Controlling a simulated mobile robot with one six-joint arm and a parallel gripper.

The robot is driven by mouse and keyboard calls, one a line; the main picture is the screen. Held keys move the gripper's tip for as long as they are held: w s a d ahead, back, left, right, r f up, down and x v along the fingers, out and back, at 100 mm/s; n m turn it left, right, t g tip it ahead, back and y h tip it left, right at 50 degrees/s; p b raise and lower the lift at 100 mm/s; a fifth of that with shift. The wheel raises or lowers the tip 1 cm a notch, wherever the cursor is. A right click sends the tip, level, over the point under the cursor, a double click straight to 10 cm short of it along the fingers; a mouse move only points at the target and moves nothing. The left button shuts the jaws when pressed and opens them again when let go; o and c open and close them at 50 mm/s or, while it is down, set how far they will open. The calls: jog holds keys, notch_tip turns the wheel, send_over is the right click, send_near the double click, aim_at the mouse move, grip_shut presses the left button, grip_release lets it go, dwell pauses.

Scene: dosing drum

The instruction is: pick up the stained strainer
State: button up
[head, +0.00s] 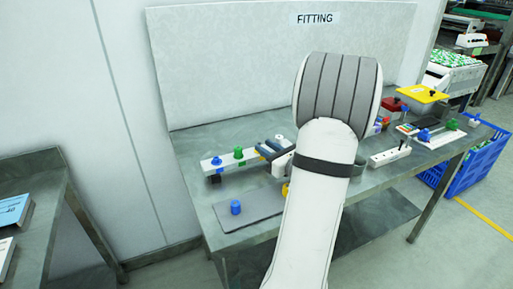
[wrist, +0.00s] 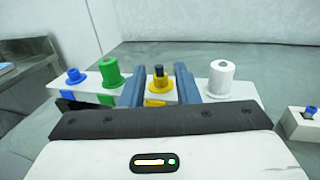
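In the wrist view my gripper (wrist: 160,80) is open, with its two blue-grey fingers apart. A yellow flanged part with a dark top (wrist: 158,85) stands on a white rack between the fingers, with a gap at each side; it may be the stained strainer, but I cannot be sure. Its lower front is partly hidden by my gripper body. A green part (wrist: 112,73) and a blue part (wrist: 75,77) stand left of it, and a white cylinder (wrist: 221,78) stands right. In the head view my arm hides much of the rack (head: 226,163).
A blue part (head: 235,207) stands on a grey mat (head: 262,212) on the bench. A white block (head: 390,156), a yellow tray (head: 423,93) and other fixtures stand at the right. A blue crate (head: 478,165) is beyond the bench. A back panel (head: 230,60) rises behind.

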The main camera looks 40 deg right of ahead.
jog(key=w, duration=0.4)
jog(key=shift+a, duration=0.15)
jog(key=shift+c, duration=0.5)
grip_shut()
